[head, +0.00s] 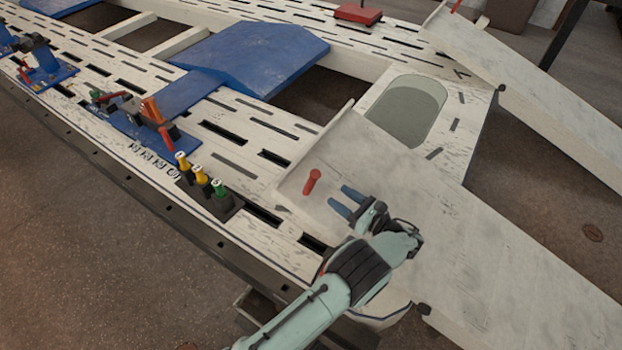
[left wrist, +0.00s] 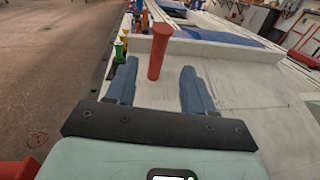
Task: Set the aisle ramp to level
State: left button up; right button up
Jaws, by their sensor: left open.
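A pale ramp (head: 490,265) runs from the bench's near end to the lower right; it appears to slope down away from the bench, though its far end is out of frame. A red upright handle (head: 312,181) stands on its upper end, and shows in the left wrist view (left wrist: 158,55). My left gripper (head: 343,198) is open over this ramp, its blue fingers pointing at the handle. In the left wrist view the handle appears between the fingertips (left wrist: 158,80), just beyond them and not gripped. My right gripper is not in view.
A second pale ramp (head: 540,95) lies at the upper right, with a red handle at its top. The slotted bench (head: 230,125) carries blue panels (head: 250,55), an orange-handled clamp (head: 152,110) and yellow and green knobs (head: 200,177). The floor (head: 60,220) in front is clear.

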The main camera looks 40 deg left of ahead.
pick_arm(q)
jog(key=a, duration=0.8)
jog(key=a+b, duration=0.1)
jog(key=a, duration=0.4)
jog(key=shift+w+r, duration=0.1)
jog(key=shift+w, duration=0.15)
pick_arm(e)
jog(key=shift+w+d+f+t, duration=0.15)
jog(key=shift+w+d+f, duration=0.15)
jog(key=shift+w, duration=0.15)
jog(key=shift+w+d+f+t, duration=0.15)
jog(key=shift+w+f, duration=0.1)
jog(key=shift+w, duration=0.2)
